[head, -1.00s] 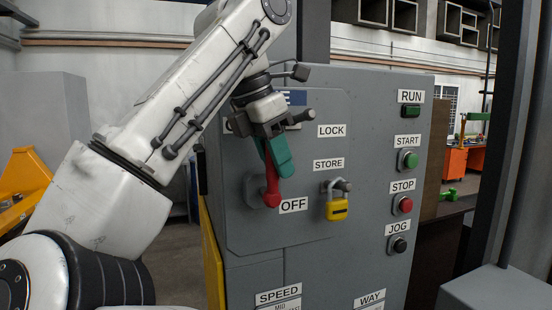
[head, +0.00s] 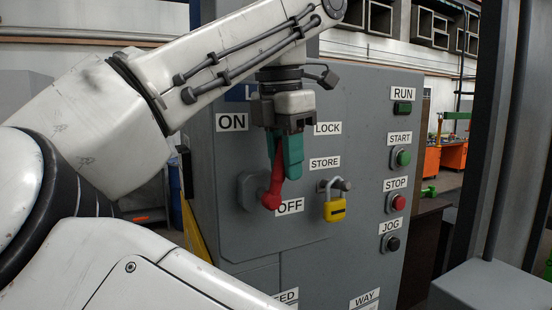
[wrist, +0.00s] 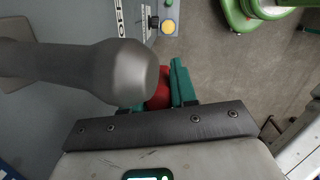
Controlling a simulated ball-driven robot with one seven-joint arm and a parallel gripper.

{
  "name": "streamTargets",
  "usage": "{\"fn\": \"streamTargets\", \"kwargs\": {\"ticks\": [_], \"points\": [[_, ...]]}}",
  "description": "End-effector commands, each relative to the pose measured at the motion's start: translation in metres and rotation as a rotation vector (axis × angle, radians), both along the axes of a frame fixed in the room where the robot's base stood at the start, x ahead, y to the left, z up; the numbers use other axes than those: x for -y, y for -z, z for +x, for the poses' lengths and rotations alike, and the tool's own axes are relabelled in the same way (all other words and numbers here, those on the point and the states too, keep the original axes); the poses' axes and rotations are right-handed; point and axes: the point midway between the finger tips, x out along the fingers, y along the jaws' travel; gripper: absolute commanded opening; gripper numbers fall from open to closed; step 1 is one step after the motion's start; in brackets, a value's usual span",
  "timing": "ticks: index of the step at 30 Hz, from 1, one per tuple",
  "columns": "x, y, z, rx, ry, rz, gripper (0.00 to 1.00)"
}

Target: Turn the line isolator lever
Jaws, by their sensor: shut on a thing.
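The line isolator lever (head: 272,190) is red and sits on a grey hub (head: 247,191) on the front of the grey cabinet. It points upward, leaning slightly right, just left of the OFF label (head: 289,206). My gripper (head: 283,165) reaches down from above with green fingers shut around the upper part of the lever, which they partly hide. The wrist view shows the red lever (wrist: 159,92) between the green fingers. The ON label (head: 232,122) is at upper left, LOCK (head: 327,128) at right.
A grey rounded post (wrist: 125,70) looms near the gripper in the wrist view. Several push buttons line the cabinet's right side.

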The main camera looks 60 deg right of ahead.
Motion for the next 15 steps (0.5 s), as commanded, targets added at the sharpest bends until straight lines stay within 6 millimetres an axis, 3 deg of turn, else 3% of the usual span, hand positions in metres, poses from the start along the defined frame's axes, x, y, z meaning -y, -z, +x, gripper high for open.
{"fn": "streamTargets", "kwargs": {"ticks": [9, 10, 15], "points": [[0.0006, -0.0007, 0.0003, 0.004, 0.000, 0.002, 0.00], [0.0006, -0.0007, 0.0003, 0.004, 0.000, 0.002, 0.30], [0.0005, -0.0004, 0.0002, 0.004, 0.000, 0.004, 0.46]]}}
